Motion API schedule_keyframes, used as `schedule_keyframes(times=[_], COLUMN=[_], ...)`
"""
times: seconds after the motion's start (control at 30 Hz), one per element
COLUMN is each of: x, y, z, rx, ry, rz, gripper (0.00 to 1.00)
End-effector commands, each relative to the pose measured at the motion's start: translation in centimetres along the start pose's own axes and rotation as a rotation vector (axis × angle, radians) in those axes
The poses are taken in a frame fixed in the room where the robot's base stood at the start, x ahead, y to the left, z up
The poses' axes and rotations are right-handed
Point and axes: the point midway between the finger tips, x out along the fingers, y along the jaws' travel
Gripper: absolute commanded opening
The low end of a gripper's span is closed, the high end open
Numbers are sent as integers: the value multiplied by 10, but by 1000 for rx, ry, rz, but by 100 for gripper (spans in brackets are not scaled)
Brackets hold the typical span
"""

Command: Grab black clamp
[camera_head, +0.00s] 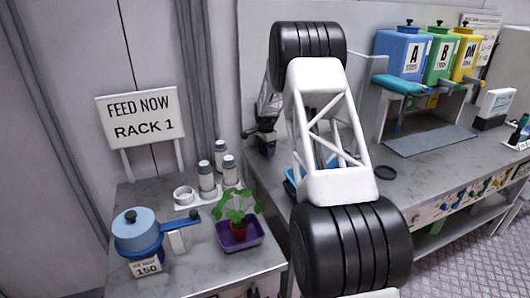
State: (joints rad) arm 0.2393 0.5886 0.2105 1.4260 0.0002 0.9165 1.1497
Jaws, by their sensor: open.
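I cannot make out a black clamp for certain in the head view. Small coloured pieces, some yellow and blue, show along the front strip (447,208) of the right bench, too small to identify one by one. My arm crosses the middle of the view and hides part of the bench behind it. My gripper (265,142) seems to be the small dark end behind the arm, above the back left part of the bench. It is open, its fingers are hard to see, and nothing shows held in it.
A blue pot (135,230), a potted plant in a purple tray (241,236) and several bottles (207,178) stand on the left table. Blue, green and yellow tanks (403,52) stand at the back right.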

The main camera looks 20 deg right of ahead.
Motion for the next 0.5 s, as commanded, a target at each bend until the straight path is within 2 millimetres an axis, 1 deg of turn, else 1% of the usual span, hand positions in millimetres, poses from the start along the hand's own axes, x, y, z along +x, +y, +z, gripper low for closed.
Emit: schedule_keyframes(times=[0.2, 0.27, 0.5], x=[0, 0, 0], y=[0, 0, 0], z=[0, 0, 0], rx=[0, 0, 0], ry=[0, 0, 0], rz=[0, 0, 0], gripper=[79, 71, 34])
